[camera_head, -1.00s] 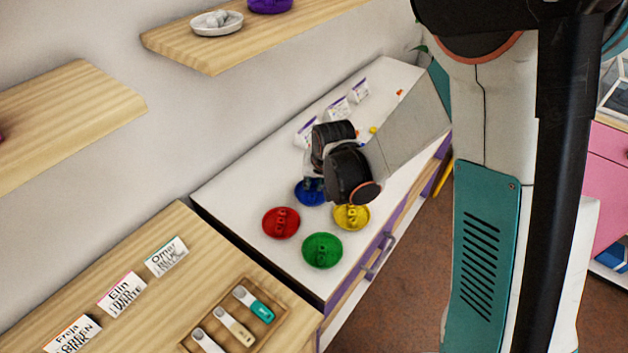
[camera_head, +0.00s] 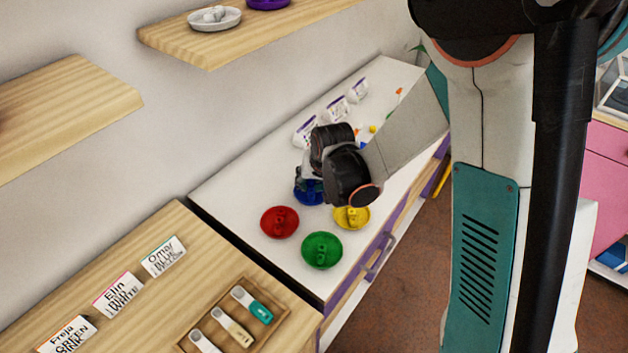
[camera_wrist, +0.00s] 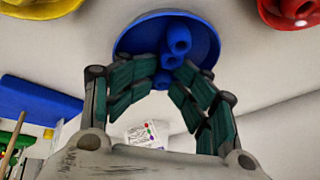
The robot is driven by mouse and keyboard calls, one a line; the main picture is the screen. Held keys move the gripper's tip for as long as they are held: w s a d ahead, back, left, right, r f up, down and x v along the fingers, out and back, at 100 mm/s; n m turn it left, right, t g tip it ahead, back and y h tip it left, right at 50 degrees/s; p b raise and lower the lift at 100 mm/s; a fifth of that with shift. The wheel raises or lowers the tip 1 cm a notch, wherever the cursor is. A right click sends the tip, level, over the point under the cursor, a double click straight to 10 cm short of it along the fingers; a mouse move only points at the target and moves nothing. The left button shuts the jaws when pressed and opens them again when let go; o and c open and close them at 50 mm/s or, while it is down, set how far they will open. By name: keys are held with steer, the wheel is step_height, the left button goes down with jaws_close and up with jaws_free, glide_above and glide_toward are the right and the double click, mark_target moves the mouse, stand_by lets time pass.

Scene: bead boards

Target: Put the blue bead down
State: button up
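My gripper (camera_wrist: 170,72) points down over the blue dish (camera_wrist: 130,42). Its teal-padded fingers lean inward, and their tips close on a small blue bead (camera_wrist: 163,79) at the dish's near part. More blue beads (camera_wrist: 178,38) lie in the dish right beside it; whether the held bead touches them or the dish is not clear. In the head view the blue dish (camera_head: 301,193) is partly hidden behind my dark wrist, and my gripper (camera_head: 305,178) shows just above it.
A red dish (camera_head: 279,222), a green dish (camera_head: 322,250) and a yellow dish (camera_head: 352,217) stand close by on the white cabinet top (camera_head: 235,190). White cards (camera_head: 335,110) stand behind. A wooden counter holds name cards (camera_head: 118,294) and a tray (camera_head: 270,335).

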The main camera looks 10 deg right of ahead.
steer(key=shift+r, duration=0.1)
stand_by(0.5)
steer(key=shift+r+p, duration=0.6)
steer(key=shift+p, duration=0.15)
steer(key=s+d+r+t+p, duration=0.15)
steer(key=s+d+r, duration=0.35)
steer(key=r, duration=0.5)
steer(key=s+d+r+p, duration=0.2)
steer(key=s+r, duration=0.6)
steer(key=r, duration=0.3)
steer(key=s+d+r, duration=0.2)
steer(key=s, duration=0.3)
steer(key=s+d+r+n+h, duration=0.1)
steer(key=s+d, duration=0.2)
steer(key=s, duration=0.2)
steer(key=shift+r+n+t, duration=0.3)
steer(key=shift+r+t, duration=0.05)
steer(key=shift+t, duration=0.1)
